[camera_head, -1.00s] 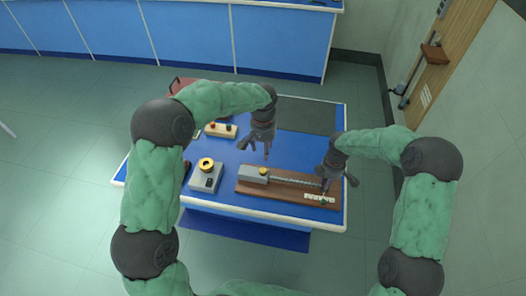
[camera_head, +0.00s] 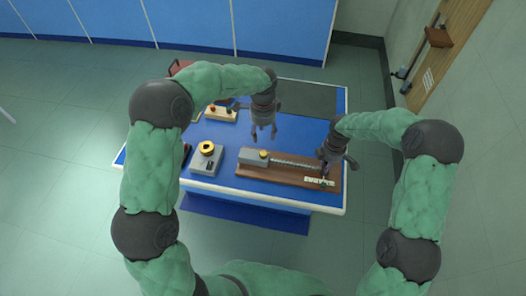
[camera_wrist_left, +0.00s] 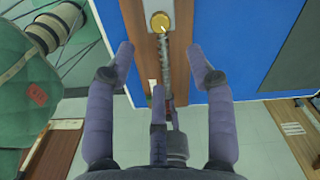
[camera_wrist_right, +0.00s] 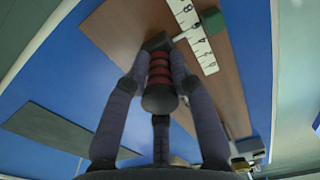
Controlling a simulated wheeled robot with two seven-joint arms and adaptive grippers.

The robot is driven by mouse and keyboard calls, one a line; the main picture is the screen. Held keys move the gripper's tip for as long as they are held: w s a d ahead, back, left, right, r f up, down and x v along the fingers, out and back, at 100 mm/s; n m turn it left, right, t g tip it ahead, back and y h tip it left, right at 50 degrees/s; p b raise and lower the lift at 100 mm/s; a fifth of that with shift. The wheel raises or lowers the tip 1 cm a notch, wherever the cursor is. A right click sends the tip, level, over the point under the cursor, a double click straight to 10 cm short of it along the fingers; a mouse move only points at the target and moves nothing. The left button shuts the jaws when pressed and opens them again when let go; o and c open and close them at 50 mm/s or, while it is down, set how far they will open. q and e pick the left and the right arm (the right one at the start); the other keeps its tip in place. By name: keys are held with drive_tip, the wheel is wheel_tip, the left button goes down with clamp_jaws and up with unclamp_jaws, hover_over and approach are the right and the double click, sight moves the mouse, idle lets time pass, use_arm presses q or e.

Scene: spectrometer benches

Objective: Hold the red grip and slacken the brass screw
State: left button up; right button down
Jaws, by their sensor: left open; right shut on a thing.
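A wooden board (camera_head: 245,170) on the blue bench carries a grey block (camera_head: 252,157), a brass screw (camera_head: 264,154) and a ridged metal rod (camera_head: 295,163). The screw shows as a round brass head in the left wrist view (camera_wrist_left: 160,22). My left gripper (camera_head: 264,136) is open and empty, apart from the screw; in the left wrist view the screw lies beyond its fingertips. My right gripper (camera_head: 333,172) is at the board's right end, shut on the red grip (camera_wrist_right: 160,68). The grip is ribbed with dark ends, and fingers hide part of its sides.
A white numbered strip (camera_wrist_right: 193,35) lies beside the red grip. A grey box with a yellow ring (camera_head: 206,158) stands left of the board. A small block with coloured knobs (camera_head: 220,114) stands behind it. A dark mat (camera_head: 310,97) covers the back right of the bench.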

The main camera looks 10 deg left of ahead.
sight(263, 153)
use_arm(q)
wheel_tip(263, 153, down, 12)
idle(0.6)
